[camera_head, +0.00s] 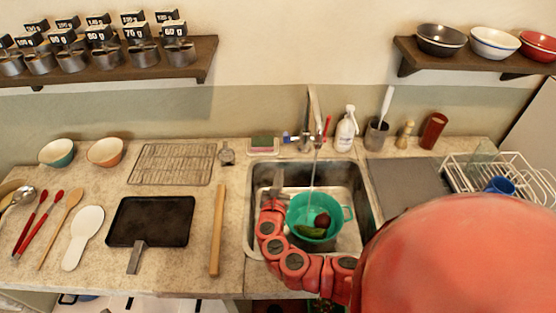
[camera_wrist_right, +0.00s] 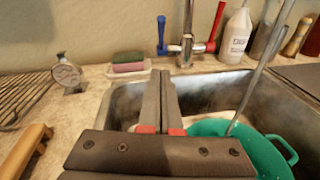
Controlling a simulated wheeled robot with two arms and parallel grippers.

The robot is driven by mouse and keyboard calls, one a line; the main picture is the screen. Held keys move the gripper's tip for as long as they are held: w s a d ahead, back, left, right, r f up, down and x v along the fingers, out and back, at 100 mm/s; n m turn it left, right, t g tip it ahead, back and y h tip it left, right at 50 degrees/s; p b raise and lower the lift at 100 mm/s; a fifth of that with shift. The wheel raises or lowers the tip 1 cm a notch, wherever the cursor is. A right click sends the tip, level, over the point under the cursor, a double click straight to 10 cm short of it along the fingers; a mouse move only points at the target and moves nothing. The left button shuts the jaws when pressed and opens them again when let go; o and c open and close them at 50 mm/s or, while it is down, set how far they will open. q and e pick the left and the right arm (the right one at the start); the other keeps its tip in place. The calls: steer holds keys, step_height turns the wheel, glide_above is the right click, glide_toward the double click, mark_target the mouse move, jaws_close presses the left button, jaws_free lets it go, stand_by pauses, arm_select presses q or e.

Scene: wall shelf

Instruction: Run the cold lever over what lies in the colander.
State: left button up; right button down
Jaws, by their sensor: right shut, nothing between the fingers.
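The tap (camera_head: 313,120) stands behind the sink. Its blue lever (camera_wrist_right: 162,35) is on the left and its red lever (camera_wrist_right: 215,30) on the right. A thin pale stream runs from the spout down into the green colander (camera_head: 334,208), which stands in the sink. The colander also shows in the wrist view (camera_wrist_right: 265,155). In it lie a dark reddish-brown round item (camera_head: 322,220) and a green item (camera_head: 311,232). My right gripper (camera_head: 278,178) is shut and empty over the sink's left side; its fingers (camera_wrist_right: 160,95) point toward the tap, apart from the levers. My left gripper is not in view.
A green-topped sponge (camera_wrist_right: 128,62) and a small dial (camera_wrist_right: 68,73) sit left of the tap. A white bottle (camera_head: 346,130) stands to its right. A wooden rolling pin (camera_head: 217,230) lies left of the sink. The dish rack (camera_head: 500,170) is far right.

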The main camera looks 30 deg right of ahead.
steer(key=p, duration=0.2)
glide_toward(286, 137)
step_height(286, 137, down, 4)
steer(key=w+d, duration=0.2)
steer(key=w, duration=0.1)
steer(key=shift+w+d+r+p, duration=0.45)
steer(key=shift+w+r, duration=0.05)
steer(key=shift+r, duration=0.2)
steer(key=shift+w+d+r+p, duration=0.45)
steer(key=shift+w+r, duration=0.1)
steer(key=shift+r, duration=0.15)
steer(key=shift+w, duration=0.1)
